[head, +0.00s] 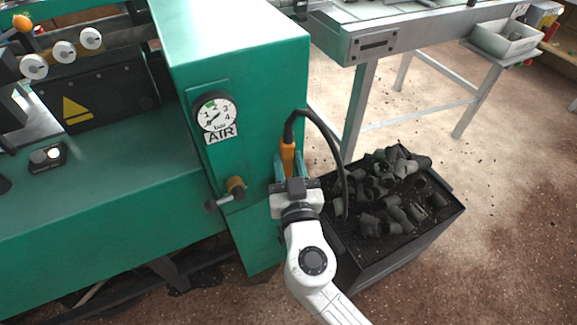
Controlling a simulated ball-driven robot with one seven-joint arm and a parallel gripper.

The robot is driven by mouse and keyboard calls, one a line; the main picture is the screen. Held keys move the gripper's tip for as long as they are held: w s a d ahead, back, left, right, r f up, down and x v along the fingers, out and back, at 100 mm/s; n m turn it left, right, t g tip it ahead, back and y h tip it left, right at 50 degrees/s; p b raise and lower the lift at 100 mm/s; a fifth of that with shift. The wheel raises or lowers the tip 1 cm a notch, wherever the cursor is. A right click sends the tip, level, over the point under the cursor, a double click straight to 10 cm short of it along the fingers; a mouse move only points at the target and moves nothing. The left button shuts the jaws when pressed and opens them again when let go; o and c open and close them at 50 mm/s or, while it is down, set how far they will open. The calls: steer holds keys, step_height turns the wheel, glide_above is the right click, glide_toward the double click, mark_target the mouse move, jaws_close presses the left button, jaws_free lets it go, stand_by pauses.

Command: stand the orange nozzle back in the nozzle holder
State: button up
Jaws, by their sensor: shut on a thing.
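The orange nozzle (288,157) stands roughly upright just in front of the green machine's right side, with a black hose (322,124) curving from its top over to the right and down. My gripper (290,183) is at the nozzle's lower part, shut on it. Blue-grey parts beside the nozzle, at the machine's side, look like the nozzle holder (277,168). My gripper hides the nozzle's lower end and most of the holder, so I cannot tell whether the nozzle is inside it.
A metal table (385,42) stands behind.

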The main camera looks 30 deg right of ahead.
stand_by(0.4)
steer(key=shift+s+f+b, duration=0.3)
steer(key=shift+f+b, duration=0.2)
steer(key=shift+b, duration=0.3)
steer(key=shift+s+f+b, duration=0.25)
steer(key=shift+f+b, duration=0.2)
steer(key=shift+b, duration=0.3)
steer(key=shift+f+b, duration=0.55)
steer(key=shift+b, duration=0.35)
steer(key=o, duration=1.1)
steer(key=shift+o, duration=0.2)
steer(key=b, duration=0.2)
glide_toward(289, 169)
steer(key=v, duration=0.3)
steer(key=shift+f, duration=0.1)
